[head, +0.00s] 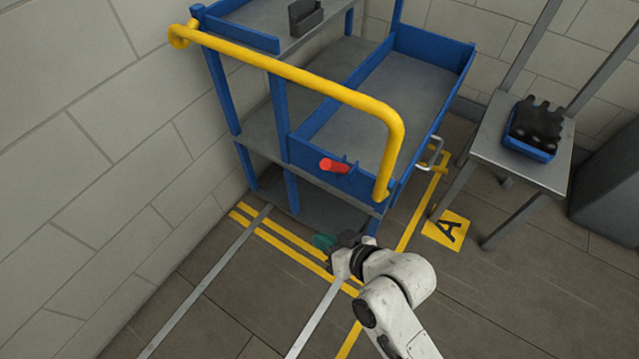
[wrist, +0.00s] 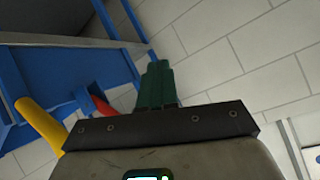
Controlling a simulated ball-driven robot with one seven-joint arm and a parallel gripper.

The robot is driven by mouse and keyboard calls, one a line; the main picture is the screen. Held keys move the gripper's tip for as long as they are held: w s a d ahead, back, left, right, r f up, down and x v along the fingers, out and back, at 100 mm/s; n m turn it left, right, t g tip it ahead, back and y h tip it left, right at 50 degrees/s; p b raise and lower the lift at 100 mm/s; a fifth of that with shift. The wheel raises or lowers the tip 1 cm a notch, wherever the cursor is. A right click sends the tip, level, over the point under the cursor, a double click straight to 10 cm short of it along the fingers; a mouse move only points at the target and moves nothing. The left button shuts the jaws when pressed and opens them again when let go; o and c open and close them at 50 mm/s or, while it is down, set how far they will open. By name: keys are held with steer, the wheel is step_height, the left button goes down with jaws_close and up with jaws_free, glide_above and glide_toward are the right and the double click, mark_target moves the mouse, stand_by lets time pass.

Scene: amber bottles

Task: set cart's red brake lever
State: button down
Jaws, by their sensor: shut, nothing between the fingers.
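The blue cart (head: 283,120) stands against the wall in the head view, with a yellow push handle (head: 300,78) across its near end. The red brake lever (head: 334,165) sticks out from the cart's near end panel, below the handle. It points to the left and slightly up. My gripper (head: 323,241) is below and in front of the lever, apart from it, with green fingers shut and empty. In the wrist view the shut fingers (wrist: 156,84) point up the picture, and part of the red lever (wrist: 102,106) shows to their left, beside the yellow handle (wrist: 38,124).
A grey stand (head: 497,137) at the right holds a blue tray (head: 527,146) with dark items. Yellow and grey lines cross the floor. The floor left of my arm is clear up to the wall.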

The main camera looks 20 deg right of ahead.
steer(key=w+a+r+m+t+h+b, duration=0.25)
steer(key=w+a+r+m+t, duration=0.5)
steer(key=a+m+t, duration=0.45)
steer(key=s+d+f+m+g+h, duration=0.2)
steer(key=s+d+m+h, duration=0.1)
steer(key=m+h, duration=0.4)
steer(key=s+d+f+m+g+h+b, duration=0.1)
steer(key=s+m+h, duration=0.4)
steer(key=h, duration=0.6)
step_height(320, 180, down, 2)
steer(key=shift+d+f+m+g, duration=0.2)
steer(key=shift+d+m+g, duration=0.5)
steer(key=shift+d+m, duration=0.3)
steer(key=shift+a, duration=0.1)
steer(key=p, duration=0.4)
glide_toward(337, 167)
steer(key=w+r, duration=0.3)
steer(key=r, duration=0.2)
steer(key=shift+d+r, duration=0.2)
steer(key=shift+w+r, duration=0.1)
